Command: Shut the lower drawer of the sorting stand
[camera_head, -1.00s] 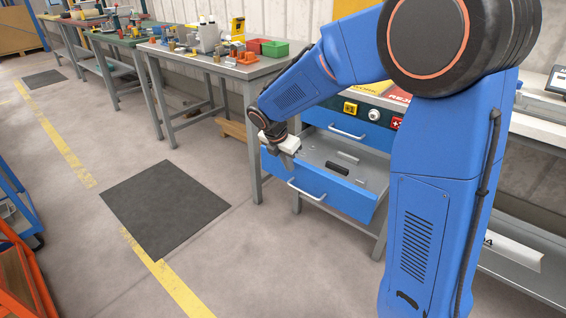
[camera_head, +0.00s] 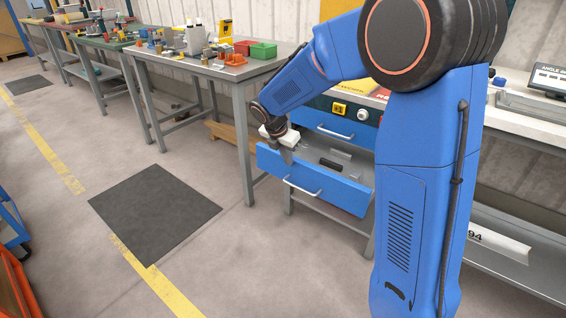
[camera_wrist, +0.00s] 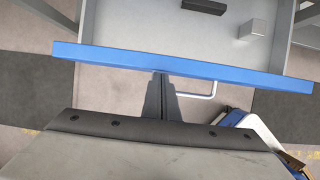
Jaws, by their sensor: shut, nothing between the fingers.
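The sorting stand's lower drawer (camera_head: 312,186) is pulled out. It has a blue front and a pale bar handle (camera_head: 301,186). In the wrist view the blue front (camera_wrist: 110,58) crosses the picture, and the handle (camera_wrist: 205,92) is right of my fingers. My gripper (camera_head: 287,158) is shut and empty at the left part of the drawer front. In the wrist view my fingertips (camera_wrist: 160,76) meet the outer side of the front, left of the handle. Whether they touch it I cannot tell. The upper drawer (camera_head: 325,124) looks closed.
A dark block and a grey block (camera_wrist: 257,29) lie in the lower drawer. A workbench (camera_head: 228,70) with red and green bins stands left of the stand. Open floor with a dark mat (camera_head: 155,212) lies in front. My arm hides the stand's right side.

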